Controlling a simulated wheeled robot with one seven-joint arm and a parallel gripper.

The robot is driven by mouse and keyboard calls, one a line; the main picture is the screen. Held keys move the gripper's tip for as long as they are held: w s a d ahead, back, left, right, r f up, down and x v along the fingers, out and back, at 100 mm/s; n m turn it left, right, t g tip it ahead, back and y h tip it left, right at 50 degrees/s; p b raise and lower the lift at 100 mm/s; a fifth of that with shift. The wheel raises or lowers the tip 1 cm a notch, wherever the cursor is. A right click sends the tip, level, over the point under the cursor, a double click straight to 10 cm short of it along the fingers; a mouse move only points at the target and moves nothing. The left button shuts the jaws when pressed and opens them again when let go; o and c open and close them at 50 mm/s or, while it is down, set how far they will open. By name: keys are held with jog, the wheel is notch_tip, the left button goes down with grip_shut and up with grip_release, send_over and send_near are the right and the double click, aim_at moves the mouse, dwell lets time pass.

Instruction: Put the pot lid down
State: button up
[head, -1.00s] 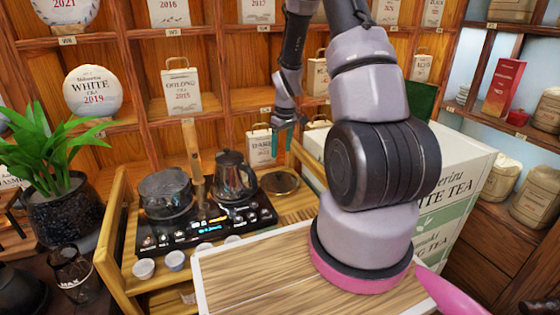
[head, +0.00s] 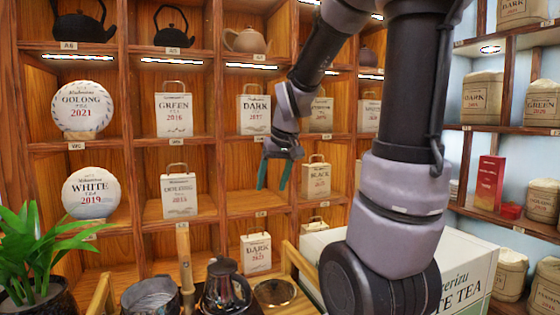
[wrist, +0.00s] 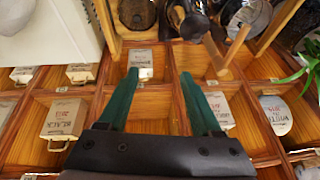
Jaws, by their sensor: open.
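The pot lid (head: 275,292) looks like the dark round disc with a light rim, lying flat on the wooden cart right of the kettle (head: 225,285). It also shows at the top of the wrist view (wrist: 137,13), partly cut off. The open pot (head: 150,296) stands left of the kettle, without a lid on it. My gripper (head: 273,178) is open and empty, with green fingers pointing down. It is well above the lid, in front of the shelves. In the wrist view, nothing is between the fingers of my gripper (wrist: 160,74).
The wooden shelves (head: 140,145) behind hold tea bags, round tea cakes and teapots. A large white box (head: 470,270) stands right of the cart, partly behind my arm. A plant (head: 35,250) is at the left. A wooden handle (head: 186,262) rises between pot and kettle.

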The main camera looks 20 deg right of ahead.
jog(key=s+a+r+m+t, duration=0.1)
jog(key=s+r, duration=0.3)
jog(key=s, duration=0.2)
jog(key=s+a+r+m+t+y, duration=0.1)
jog(key=s+a+r+m, duration=0.1)
jog(key=s+r, duration=0.2)
jog(key=s, duration=0.3)
jog(key=shift+s+a, duration=0.25)
